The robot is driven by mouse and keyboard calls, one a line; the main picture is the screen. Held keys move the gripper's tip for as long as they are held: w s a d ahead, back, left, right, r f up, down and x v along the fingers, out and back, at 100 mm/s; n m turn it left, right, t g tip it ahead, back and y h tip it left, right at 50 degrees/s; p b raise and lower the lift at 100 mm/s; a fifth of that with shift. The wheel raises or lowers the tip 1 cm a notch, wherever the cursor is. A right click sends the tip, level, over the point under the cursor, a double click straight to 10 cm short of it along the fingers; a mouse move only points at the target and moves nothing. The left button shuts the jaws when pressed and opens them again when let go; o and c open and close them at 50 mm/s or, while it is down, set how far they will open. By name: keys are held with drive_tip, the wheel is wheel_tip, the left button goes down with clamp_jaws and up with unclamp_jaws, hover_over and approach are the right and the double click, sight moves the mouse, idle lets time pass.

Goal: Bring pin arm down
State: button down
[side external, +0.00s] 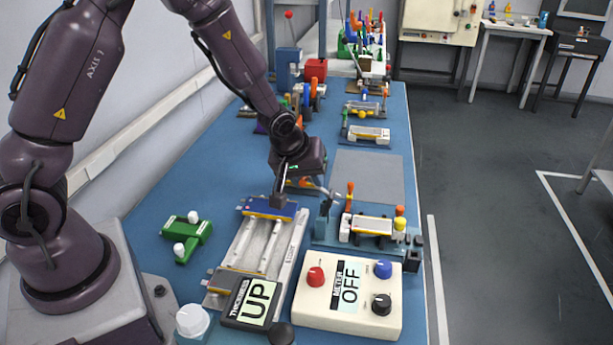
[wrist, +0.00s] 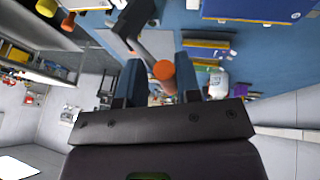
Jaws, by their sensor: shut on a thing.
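The pin arm (side external: 321,188) is a grey lever beside the fixture (side external: 324,236), raised and leaning out to the left. Its orange-tipped handle (wrist: 163,71) sits between the two blue fingers of my gripper (wrist: 160,82) in the wrist view. My gripper (side external: 304,182) is shut on this handle, left of the fixture and above the table; the grip is small and partly hidden in the side view. A pale pouch cell (side external: 372,225) with yellow edges lies on the fixture, between a red-and-orange post (side external: 349,196) and a yellow knob (side external: 400,211).
A slide rail (side external: 295,243) with a blue-and-yellow block (side external: 262,209) lies left of the fixture. A box reading OFF (side external: 328,318) and a panel reading UP (side external: 252,303) stand in front. A green part (side external: 187,230) lies at left. A flat grey mat (side external: 370,172) behind the fixture is bare.

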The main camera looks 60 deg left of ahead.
drive_tip(key=shift+s+a+f+g, duration=0.1)
drive_tip(key=shift+s+f+g, duration=0.1)
drive_tip(key=shift+g, duration=0.1)
drive_tip(key=w+d+g+y, duration=0.1)
drive_tip(key=w+d+m+g+y, duration=0.1)
drive_tip(key=shift+w+d+r+y, duration=0.15)
drive_tip(key=shift+w+r+y, duration=0.05)
drive_tip(key=shift+r+y, duration=0.2)
drive_tip(key=w+d+g+y, duration=0.1)
drive_tip(key=w+d+f+m+g+y, duration=0.1)
drive_tip(key=w+g+y, duration=0.1)
drive_tip(key=w+d+f+g+y, duration=0.1)
drive_tip(key=y, duration=0.1)
drive_tip(key=shift+w+d+g, duration=0.15)
drive_tip(key=shift+d+g, duration=0.25)
drive_tip(key=shift+w+d+f, duration=0.55)
drive_tip(key=shift+d+f, duration=0.05)
drive_tip(key=shift+f, duration=0.2)
drive_tip(key=shift+w+d+f, duration=0.1)
drive_tip(key=c, duration=0.9)
unclamp_jaws()
drive_tip(key=shift+d, duration=0.1)
drive_tip(key=shift+o, duration=0.2)
drive_tip(key=shift+d+r, duration=0.15)
drive_tip(key=shift+r, duration=0.05)
